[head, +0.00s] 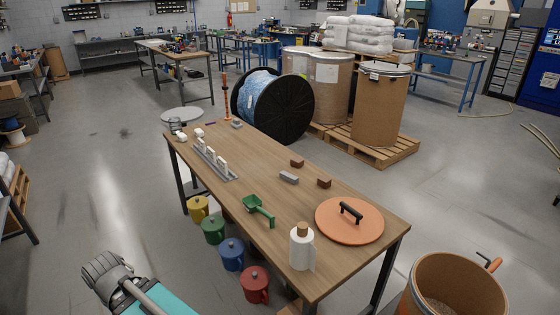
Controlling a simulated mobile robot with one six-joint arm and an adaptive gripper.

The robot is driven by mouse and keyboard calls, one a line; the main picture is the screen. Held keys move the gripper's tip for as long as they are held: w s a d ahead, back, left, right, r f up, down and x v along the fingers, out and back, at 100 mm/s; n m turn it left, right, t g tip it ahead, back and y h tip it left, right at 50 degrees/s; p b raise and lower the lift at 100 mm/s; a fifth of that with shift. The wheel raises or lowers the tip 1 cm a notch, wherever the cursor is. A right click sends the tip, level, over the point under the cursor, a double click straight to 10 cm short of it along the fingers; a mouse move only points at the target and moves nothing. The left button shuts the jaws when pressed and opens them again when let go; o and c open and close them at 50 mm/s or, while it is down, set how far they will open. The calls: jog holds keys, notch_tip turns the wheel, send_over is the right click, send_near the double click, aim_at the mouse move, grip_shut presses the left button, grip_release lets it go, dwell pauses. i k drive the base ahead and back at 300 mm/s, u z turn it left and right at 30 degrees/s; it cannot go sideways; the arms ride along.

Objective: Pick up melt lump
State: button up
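I cannot make out a melt lump for certain in the head view. Small blocks lie on the wooden table: two brown blocks (297,163) and a grey block (288,177) near its middle right. The open brown drum (455,288) stands at the lower right, cut off by the picture edge, and its contents are hard to tell. Grey and teal parts at the lower left look like my arm. No gripper fingers show.
The floor (90,205) at left is clear.

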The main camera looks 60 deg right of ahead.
aim_at(298, 163)
jog(key=z, duration=0.05)
jog(key=i, duration=2.85)
jog(key=z, duration=2.5)
